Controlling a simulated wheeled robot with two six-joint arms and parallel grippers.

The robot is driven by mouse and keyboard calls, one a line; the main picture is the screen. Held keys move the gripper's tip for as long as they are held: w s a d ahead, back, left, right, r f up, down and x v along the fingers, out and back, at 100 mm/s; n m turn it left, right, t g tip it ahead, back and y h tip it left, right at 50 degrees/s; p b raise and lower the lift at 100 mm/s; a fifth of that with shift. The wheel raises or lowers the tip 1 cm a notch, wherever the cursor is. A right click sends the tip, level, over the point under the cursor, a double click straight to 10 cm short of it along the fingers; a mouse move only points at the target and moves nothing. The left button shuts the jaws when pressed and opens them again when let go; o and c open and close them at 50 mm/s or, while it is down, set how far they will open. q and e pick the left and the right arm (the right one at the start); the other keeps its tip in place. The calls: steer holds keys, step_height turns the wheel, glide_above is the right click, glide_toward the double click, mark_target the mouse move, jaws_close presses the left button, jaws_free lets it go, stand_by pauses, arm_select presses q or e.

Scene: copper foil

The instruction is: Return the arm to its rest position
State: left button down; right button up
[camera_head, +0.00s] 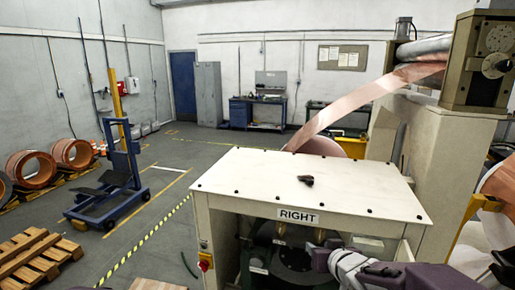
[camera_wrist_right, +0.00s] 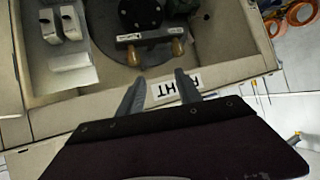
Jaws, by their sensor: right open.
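My right arm comes in from the lower right in the head view. Its gripper (camera_head: 316,257) is at the open front of a white cabinet (camera_head: 230,176) with a RIGHT label (camera_head: 298,216). In the right wrist view the two grey fingers (camera_wrist_right: 160,78) are spread apart with nothing between them. Beyond their tips is a dark bar with two tan handles (camera_wrist_right: 134,54), mounted on a round grey disc (camera_wrist_right: 100,42) inside the cabinet. The fingers appear apart from the handles. No left gripper shows.
A small dark object (camera_head: 306,181) lies on the cabinet top. Copper foil (camera_head: 350,108) runs down from a roller (camera_head: 424,47) behind it. A blue lift (camera_head: 121,181) and wooden pallets (camera_head: 30,254) stand at the left. White blocks (camera_wrist_right: 61,24) sit inside the cabinet.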

steer(key=s+f+m+g+h+b, duration=0.1)
steer(key=s+f+g+b, duration=0.15)
steer(key=s+f, duration=0.5)
steer(key=s+f+g+h+b, duration=0.15)
steer(key=s+f+g, duration=0.3)
steer(key=f, duration=0.55)
arm_select(q)
step_height(320, 180, down, 5)
steer(key=shift+w+f, duration=0.1)
arm_select(e)
steer(key=s+f+g+y, duration=0.1)
steer(key=s+f+g, duration=0.2)
steer(key=s, duration=0.8)
steer(key=shift+g, duration=0.4)
arm_select(q)
steer(key=shift+w, duration=0.1)
arm_select(e)
steer(key=shift+w+f, duration=0.1)
steer(key=shift+w, duration=0.05)
